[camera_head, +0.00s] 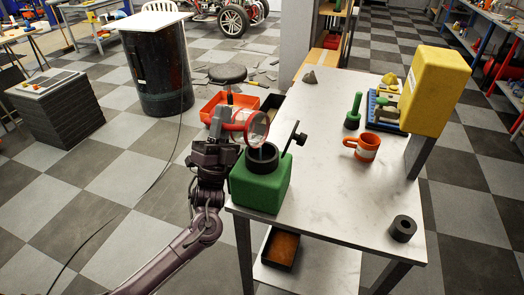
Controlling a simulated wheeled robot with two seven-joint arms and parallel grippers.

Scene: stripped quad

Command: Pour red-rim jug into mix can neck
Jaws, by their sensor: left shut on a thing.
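The red-rim jug (256,127) is clear with a red rim and is tipped well over on its side, its mouth turned to the right. My left gripper (232,140) is shut on the jug and holds it above the left part of the mix can. The mix can (261,184) is a green block-shaped can with a black round neck (262,158), standing at the table's near left corner. The jug's rim is just above the neck; I cannot tell whether they touch. Any liquid is too small to make out. My right gripper is not in view.
A dark lever-like part (295,137) stands up right of the neck. The table's middle is clear.

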